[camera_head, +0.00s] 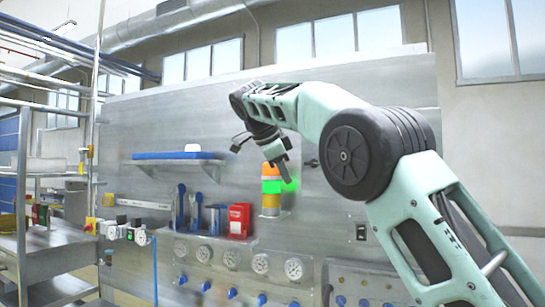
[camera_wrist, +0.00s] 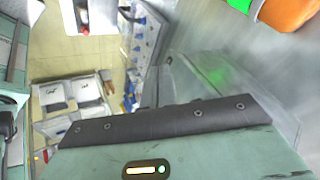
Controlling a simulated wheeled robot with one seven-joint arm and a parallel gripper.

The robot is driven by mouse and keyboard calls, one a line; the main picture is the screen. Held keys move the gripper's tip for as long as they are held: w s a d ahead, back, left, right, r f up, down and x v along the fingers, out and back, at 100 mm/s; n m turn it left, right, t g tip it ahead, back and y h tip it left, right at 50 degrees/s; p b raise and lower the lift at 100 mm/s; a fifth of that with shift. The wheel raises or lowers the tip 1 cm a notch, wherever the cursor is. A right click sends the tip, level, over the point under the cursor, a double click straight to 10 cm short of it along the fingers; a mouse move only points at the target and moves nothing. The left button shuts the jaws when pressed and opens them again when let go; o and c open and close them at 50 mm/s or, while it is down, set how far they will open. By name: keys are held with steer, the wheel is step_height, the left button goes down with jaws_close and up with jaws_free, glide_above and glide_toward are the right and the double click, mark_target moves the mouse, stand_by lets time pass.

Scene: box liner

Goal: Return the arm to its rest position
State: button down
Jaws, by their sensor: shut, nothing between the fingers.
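My pale green arm reaches up from the lower right of the head view and bends over at the elbow toward the metal panel (camera_head: 330,90). My gripper (camera_head: 284,167) hangs down from the wrist, small and dark, with its fingers together and nothing visible in them. It is just above the signal lamp (camera_head: 271,187), which has an orange top and a glowing green band; I cannot tell whether they touch. The lamp also shows at the upper right of the wrist view (camera_wrist: 285,10). The fingers cannot be made out in the wrist view.
A blue-topped shelf (camera_head: 178,156) sticks out from the panel. Below are blue tools (camera_head: 181,205), a red box (camera_head: 239,220) and several gauges (camera_head: 294,268). A metal rack (camera_head: 22,220) stands at the left. White boxes (camera_wrist: 75,92) lie below in the wrist view.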

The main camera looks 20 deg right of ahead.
steer(key=p+v, duration=0.1)
steer(key=v, duration=0.1)
steer(key=w+v, duration=0.1)
steer(key=v, duration=0.2)
steer(key=shift+a+r+p, duration=0.25)
steer(key=shift+a+p, duration=0.05)
steer(key=shift+p, duration=0.05)
steer(key=shift+f, duration=0.1)
steer(key=s+a+f+n+y+b, duration=0.2)
steer(key=s+a+f+n, duration=0.25)
steer(key=f, duration=0.45)
steer(key=s+a+f+n+g+y+b, duration=0.1)
steer(key=s+a+f+n+y+b, duration=0.15)
steer(key=a+f+n, duration=0.45)
steer(key=s+a+f+n+y+b, duration=0.25)
steer(key=s+f+n, duration=0.2)
steer(key=f, duration=0.55)
steer(key=s+a+f+n+g+b, duration=0.1)
steer(key=s+f+n+b, duration=0.2)
steer(key=s+f+n, duration=0.4)
steer(key=s+a+f+n+g+b, duration=0.1)
steer(key=s+f+n, duration=0.6)
steer(key=s+f, duration=0.9)
steer(key=s+b, duration=0.1)
steer(key=s, duration=0.4)
steer(key=shift+s+a+b, duration=0.15)
steer(key=shift+s+b, duration=0.1)
steer(key=shift+b, duration=0.15)
steer(key=shift+f, duration=0.1)
